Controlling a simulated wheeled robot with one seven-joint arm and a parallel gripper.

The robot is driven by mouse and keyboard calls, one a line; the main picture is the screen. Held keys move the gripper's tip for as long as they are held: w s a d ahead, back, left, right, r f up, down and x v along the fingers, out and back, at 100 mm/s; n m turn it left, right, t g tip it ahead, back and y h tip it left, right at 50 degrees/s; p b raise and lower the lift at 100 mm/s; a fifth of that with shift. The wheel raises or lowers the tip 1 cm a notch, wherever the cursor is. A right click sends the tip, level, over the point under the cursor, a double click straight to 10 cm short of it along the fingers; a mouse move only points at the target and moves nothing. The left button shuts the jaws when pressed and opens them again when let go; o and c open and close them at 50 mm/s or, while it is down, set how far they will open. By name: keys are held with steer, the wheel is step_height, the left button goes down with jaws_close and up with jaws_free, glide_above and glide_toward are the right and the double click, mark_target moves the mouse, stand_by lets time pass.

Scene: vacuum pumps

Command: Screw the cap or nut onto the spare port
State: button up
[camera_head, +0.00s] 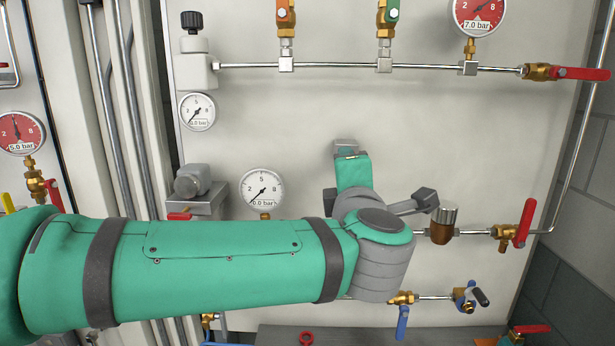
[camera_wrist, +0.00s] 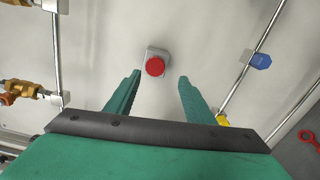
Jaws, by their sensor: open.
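In the wrist view a round red piece (camera_wrist: 155,67) sits on a small grey block (camera_wrist: 157,52) on the pale panel. I cannot tell whether it is a cap on the spare port. My gripper (camera_wrist: 159,75) is open, its two green fingers spread on either side below the red piece. Nothing is between the fingers, and they look apart from the red piece. In the head view my own arm hides the fingers and much of the panel's middle.
A blue fitting (camera_wrist: 262,61) sits on a pipe at right in the wrist view. A red ring-ended piece (camera_wrist: 311,139) lies near the right edge. In the head view, a brown-and-silver cylinder (camera_head: 442,224) and a red-handled valve (camera_head: 524,222) stand right of my wrist.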

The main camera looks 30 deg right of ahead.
steer(key=w+d+n, duration=0.1)
steer(key=w+d+r+n, duration=0.1)
steer(key=w+d+n, duration=0.1)
steer(key=shift+w, duration=0.25)
stand_by(0.4)
steer(key=shift+n, duration=0.3)
